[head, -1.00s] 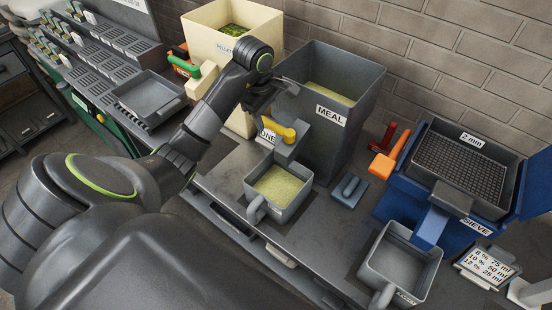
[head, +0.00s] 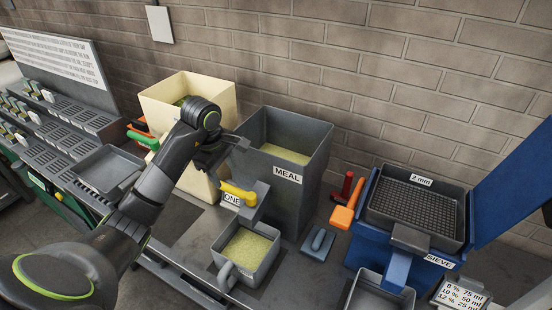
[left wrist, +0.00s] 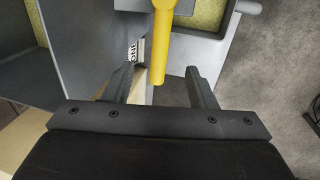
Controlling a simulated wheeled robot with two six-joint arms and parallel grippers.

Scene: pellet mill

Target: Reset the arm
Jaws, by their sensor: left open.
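My left gripper (head: 226,152) is open and empty. My left arm reaches in from the lower left. My right gripper does not show clearly.
A grey scoop box of meal (head: 247,250) stands in front of the dispenser. A cream bin (head: 205,98) is behind my arm. The blue sieve (head: 385,245) and an orange-handled tool (head: 345,212) are at right. A brick wall closes the back.

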